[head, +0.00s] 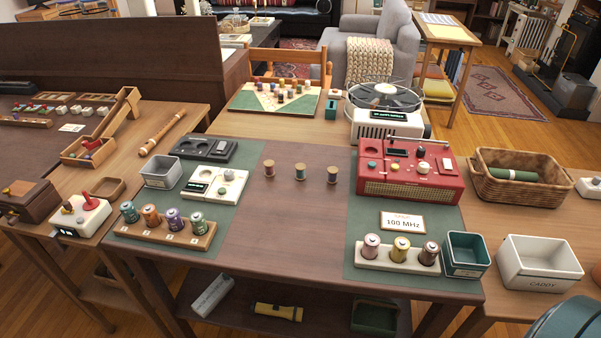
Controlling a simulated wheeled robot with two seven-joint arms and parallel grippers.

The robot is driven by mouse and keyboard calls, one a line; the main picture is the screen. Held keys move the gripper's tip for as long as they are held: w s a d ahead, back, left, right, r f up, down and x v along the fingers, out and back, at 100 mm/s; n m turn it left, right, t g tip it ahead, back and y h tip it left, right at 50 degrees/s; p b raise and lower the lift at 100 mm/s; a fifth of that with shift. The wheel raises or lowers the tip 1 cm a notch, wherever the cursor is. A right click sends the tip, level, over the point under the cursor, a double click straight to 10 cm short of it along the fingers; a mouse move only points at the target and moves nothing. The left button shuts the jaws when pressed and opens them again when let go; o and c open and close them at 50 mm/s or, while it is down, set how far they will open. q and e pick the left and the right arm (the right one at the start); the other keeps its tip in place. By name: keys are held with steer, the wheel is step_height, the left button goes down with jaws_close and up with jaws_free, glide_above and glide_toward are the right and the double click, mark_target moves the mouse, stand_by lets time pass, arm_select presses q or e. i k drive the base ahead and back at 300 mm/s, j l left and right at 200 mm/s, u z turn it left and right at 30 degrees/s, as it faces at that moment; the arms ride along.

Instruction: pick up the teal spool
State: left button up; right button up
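Three small wooden-ended spools stand apart in a row on the bare middle of the dark table. The middle one looks like the teal spool (300,173), with a muted blue-green winding. A dark brownish spool (269,169) stands to its left and a brown spool (332,175) to its right. All three are upright. Neither gripper is in view.
A wooden rack (165,233) with several colored jars stands front left, including a teal one (130,213). A white rack (395,259) with three jars stands front right. A red radio (410,172) is right of the spools. The table around the spools is clear.

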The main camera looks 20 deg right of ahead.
mark_target(299, 175)
steer(key=k+j, duration=0.1)
steer(key=k, duration=0.35)
steer(key=z, duration=1.6)
